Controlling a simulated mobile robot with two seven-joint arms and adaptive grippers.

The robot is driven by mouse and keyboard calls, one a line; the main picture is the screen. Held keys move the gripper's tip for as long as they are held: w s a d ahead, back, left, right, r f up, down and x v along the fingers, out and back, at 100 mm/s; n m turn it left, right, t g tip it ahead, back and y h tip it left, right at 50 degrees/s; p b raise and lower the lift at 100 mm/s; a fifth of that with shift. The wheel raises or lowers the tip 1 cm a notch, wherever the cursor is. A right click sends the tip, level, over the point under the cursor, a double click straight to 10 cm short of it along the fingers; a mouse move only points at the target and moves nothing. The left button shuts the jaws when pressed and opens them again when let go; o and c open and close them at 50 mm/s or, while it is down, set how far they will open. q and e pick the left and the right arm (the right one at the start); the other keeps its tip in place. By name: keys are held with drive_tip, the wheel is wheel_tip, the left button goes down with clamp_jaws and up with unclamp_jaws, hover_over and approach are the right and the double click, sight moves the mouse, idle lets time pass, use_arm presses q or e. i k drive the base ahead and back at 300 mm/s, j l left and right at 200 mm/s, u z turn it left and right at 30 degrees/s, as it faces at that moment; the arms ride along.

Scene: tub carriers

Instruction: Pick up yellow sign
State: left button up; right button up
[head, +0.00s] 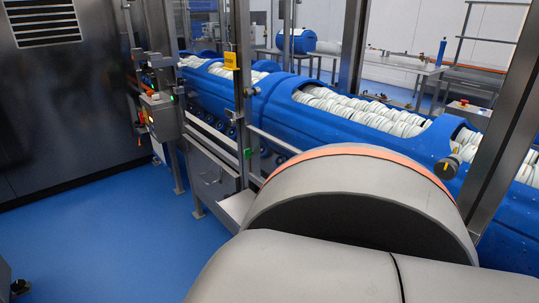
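A small yellow sign (230,60) is mounted high on a metal post, left of the picture's middle. It is upright, and dark marks on it are too small to read. Behind it runs a long blue machine. Neither of my grippers shows in the head view. Large grey rounded parts of my own arm fill the bottom middle and right, and hide what lies behind them.
The blue machine (330,120) holds rows of white tubs (375,115) in open bays. Metal posts (355,45) stand around it. A dark cabinet (65,110) stands at the left.

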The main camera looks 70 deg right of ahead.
sight(230, 57)
drive_tip(key=z, duration=2.75)
drive_tip(key=j+z, duration=0.35)
drive_tip(key=i+j+z, duration=0.1)
drive_tip(key=z, duration=0.25)
drive_tip(key=j+z, duration=0.6)
drive_tip(key=j, duration=0.2)
drive_tip(key=k+j+z, duration=0.25)
drive_tip(key=j, duration=0.15)
drive_tip(key=k+j+z, duration=0.1)
drive_tip(key=j, duration=0.4)
drive_tip(key=k+j+z, duration=0.1)
drive_tip(key=j, duration=0.35)
